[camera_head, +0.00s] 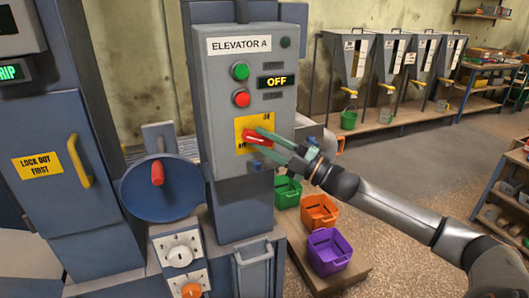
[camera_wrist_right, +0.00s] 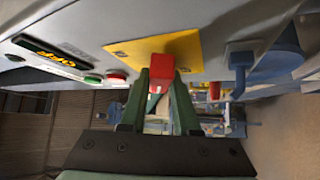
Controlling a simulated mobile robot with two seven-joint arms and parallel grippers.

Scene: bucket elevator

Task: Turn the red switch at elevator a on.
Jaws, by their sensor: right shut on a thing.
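The red switch (camera_head: 257,138) sits on a yellow plate (camera_head: 243,126) on the grey panel labelled ELEVATOR A (camera_head: 240,45). The display (camera_head: 277,82) above it reads OFF. My right gripper (camera_head: 266,140) reaches in from the right and is shut on the red switch. In the right wrist view the red switch (camera_wrist_right: 161,72) is between the green fingers (camera_wrist_right: 160,85), in front of the yellow plate (camera_wrist_right: 170,50). The fingers partly cover the switch and the lower plate in the head view. My left gripper is not in view.
A green button (camera_head: 240,71) and a red button (camera_head: 241,98) are above the switch. A blue disc with a red handle (camera_head: 157,173) is at left. Green, orange (camera_head: 319,211) and purple (camera_head: 328,251) bins stand below right. Hoppers line the back wall.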

